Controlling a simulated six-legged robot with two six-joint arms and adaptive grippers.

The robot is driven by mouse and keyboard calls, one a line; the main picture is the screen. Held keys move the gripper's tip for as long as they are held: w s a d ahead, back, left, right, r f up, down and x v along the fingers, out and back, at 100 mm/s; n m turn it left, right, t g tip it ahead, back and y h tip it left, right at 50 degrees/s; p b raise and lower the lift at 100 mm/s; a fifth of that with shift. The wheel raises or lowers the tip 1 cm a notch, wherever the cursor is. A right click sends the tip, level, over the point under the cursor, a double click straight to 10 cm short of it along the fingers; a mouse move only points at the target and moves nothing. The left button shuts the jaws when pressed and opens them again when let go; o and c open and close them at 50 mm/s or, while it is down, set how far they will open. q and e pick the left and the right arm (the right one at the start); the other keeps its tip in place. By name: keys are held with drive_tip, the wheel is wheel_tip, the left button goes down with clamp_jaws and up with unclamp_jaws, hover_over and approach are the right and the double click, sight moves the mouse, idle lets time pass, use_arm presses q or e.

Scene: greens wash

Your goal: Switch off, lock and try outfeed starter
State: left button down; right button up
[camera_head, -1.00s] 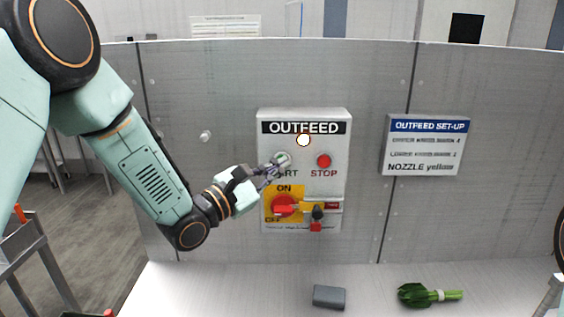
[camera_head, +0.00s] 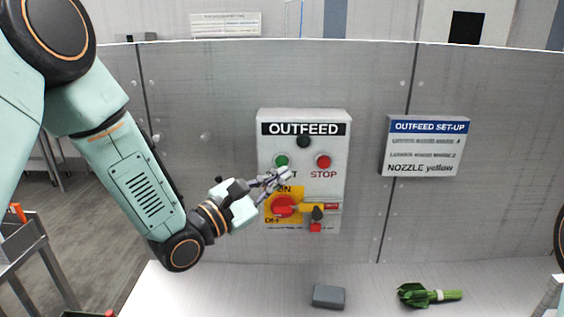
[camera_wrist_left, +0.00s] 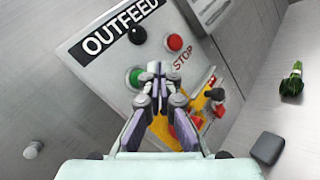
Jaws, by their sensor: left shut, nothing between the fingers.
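The grey OUTFEED starter box (camera_head: 340,150) is on the metal panel. Its lamp (camera_head: 304,141) is dark. The green START button (camera_head: 282,160) and red STOP button (camera_head: 323,161) sit below. The red rotary switch (camera_head: 283,206) is on a yellow plate marked ON and OFF; a yellow piece and a dark knob (camera_head: 317,212) are at its right, with a red piece (camera_head: 315,227) below. My left gripper (camera_head: 284,173) is shut and empty, just in front of the box below START, covering part of that label. In the left wrist view its fingertips (camera_wrist_left: 165,74) show beside the green button (camera_wrist_left: 135,77). My right gripper is out of view.
An OUTFEED SET-UP sign (camera_head: 427,146) hangs right of the box. A grey block (camera_head: 328,296) and a bunch of greens (camera_head: 430,295) lie on the pale surface below. The panel between box and sign is clear.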

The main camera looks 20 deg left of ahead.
use_arm(q)
drive_tip(key=s, duration=0.2)
drive_tip(key=shift+s+d, duration=0.3)
drive_tip(key=shift+d, duration=0.05)
drive_tip(key=shift+s, duration=0.1)
idle(0.4)
